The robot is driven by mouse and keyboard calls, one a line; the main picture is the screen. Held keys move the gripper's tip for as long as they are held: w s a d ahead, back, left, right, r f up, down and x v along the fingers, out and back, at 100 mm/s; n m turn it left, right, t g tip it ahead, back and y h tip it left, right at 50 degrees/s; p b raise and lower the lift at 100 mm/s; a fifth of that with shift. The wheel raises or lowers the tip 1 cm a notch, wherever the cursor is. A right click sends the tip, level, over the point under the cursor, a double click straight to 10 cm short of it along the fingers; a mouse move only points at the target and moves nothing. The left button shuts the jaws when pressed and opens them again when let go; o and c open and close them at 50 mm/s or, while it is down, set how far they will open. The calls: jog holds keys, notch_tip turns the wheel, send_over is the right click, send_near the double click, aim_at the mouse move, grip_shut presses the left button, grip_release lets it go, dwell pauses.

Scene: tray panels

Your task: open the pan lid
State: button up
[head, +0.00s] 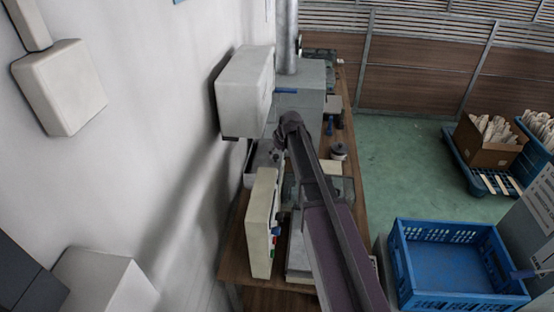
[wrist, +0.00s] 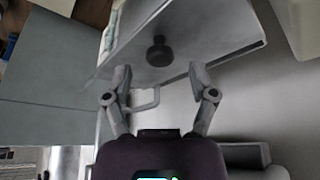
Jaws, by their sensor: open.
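My gripper is open, one finger on each side below the knob, with nothing between the tips. A pale bar handle (wrist: 147,105) shows between the fingers, below the panel. I cannot tell whether the fingers touch the panel.
A wooden bench (head: 232,262) runs along the wall, with a cream box (head: 262,225) left of my arm. A white wall box (head: 245,90) and a grey cabinet (head: 308,88) stand close to the arm's end. A blue crate (head: 402,262) is at right; green floor (head: 400,160) is clear.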

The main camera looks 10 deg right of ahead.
jog(key=shift+b+x, duration=0.55)
jog(key=shift+x, duration=0.3)
grip_shut()
jog(key=shift+w, duration=0.1)
